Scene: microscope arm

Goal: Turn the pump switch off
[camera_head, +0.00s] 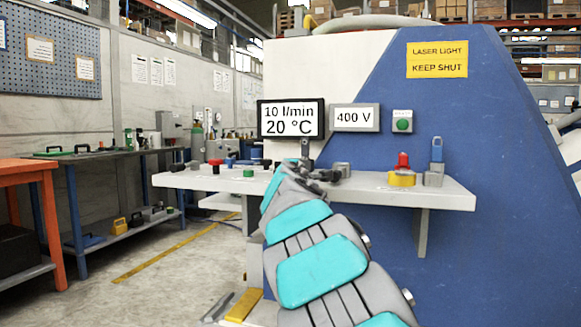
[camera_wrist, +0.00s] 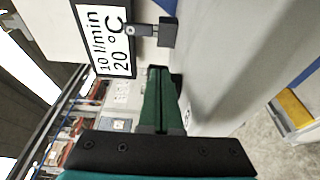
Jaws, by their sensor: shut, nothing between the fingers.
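A lever switch (camera_head: 305,149) stands under the flow and temperature display (camera_head: 290,119), its handle upright; my arm hides part of its base. I take it as the pump switch, though no label on it shows. In the wrist view the switch (camera_wrist: 166,32) has a dark grey base and a short handle pointing towards the display (camera_wrist: 103,38). My gripper (camera_wrist: 162,75) is shut and empty, its green-sided fingers below the switch in that picture with a visible gap. In the head view my gripper (camera_head: 318,174) is partly hidden by my arm at the shelf.
The pale shelf (camera_head: 440,194) carries a red knob on a yellow base (camera_head: 402,172), a blue-handled lever (camera_head: 436,160) and several small controls to the left. A 400 V display (camera_head: 354,117) and a green button (camera_head: 402,122) are on the blue machine wall behind.

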